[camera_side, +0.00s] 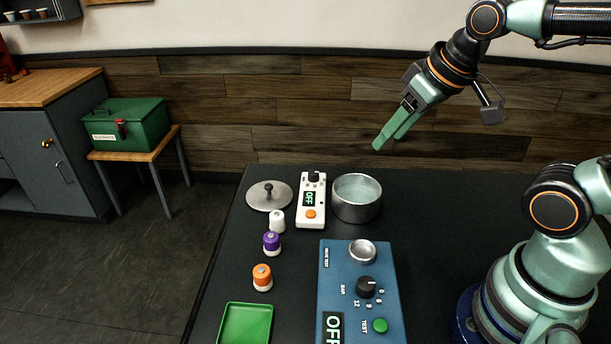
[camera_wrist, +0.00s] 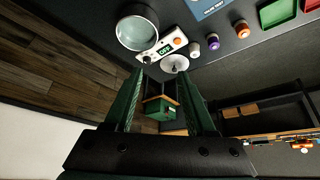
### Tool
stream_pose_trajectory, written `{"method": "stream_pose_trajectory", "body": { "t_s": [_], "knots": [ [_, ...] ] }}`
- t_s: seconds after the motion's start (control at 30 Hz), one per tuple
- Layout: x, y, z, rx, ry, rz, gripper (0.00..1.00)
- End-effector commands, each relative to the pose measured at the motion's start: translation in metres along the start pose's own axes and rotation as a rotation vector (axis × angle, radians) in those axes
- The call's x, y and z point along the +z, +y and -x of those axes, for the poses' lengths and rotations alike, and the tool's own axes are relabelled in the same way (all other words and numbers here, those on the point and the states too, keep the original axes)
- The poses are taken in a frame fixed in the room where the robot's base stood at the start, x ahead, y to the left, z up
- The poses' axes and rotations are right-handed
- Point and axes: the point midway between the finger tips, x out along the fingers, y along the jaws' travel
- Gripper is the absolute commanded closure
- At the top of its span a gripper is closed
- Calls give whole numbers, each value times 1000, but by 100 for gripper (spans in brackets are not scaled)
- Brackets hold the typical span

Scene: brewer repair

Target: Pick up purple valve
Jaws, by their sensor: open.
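The purple valve (camera_side: 271,243) stands upright on the black table, between a white valve (camera_side: 277,221) and an orange valve (camera_side: 262,277). It has a white base and a purple cap. In the wrist view the purple valve (camera_wrist: 213,41) is near the top, right of the centre. My gripper (camera_side: 382,142) is raised above the far side of the table, behind the metal pot and well away from the valve. Its green fingers are apart in the wrist view (camera_wrist: 168,88), with nothing held between them.
A metal pot (camera_side: 357,206), a white meter (camera_side: 311,205) and a lid (camera_side: 269,196) stand at the table's back. A blue test box (camera_side: 337,263) is right of the valves. A green tray (camera_side: 246,325) lies at the front left. Bare table separates the valves from the test box.

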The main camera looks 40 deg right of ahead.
Motion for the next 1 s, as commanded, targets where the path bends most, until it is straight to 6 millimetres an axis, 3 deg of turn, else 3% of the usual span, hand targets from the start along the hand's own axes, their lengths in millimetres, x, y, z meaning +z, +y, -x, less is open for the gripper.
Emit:
{"method": "stream_pose_trajectory", "body": {
  "t_s": [0.47,0.57,1.0],
  "knots": [
    [0,0,0,0,0,0,44],
    [0,0,0,0,0,0,24],
    [-8,-6,-2,-10,-25,70,24]
  ]
}}
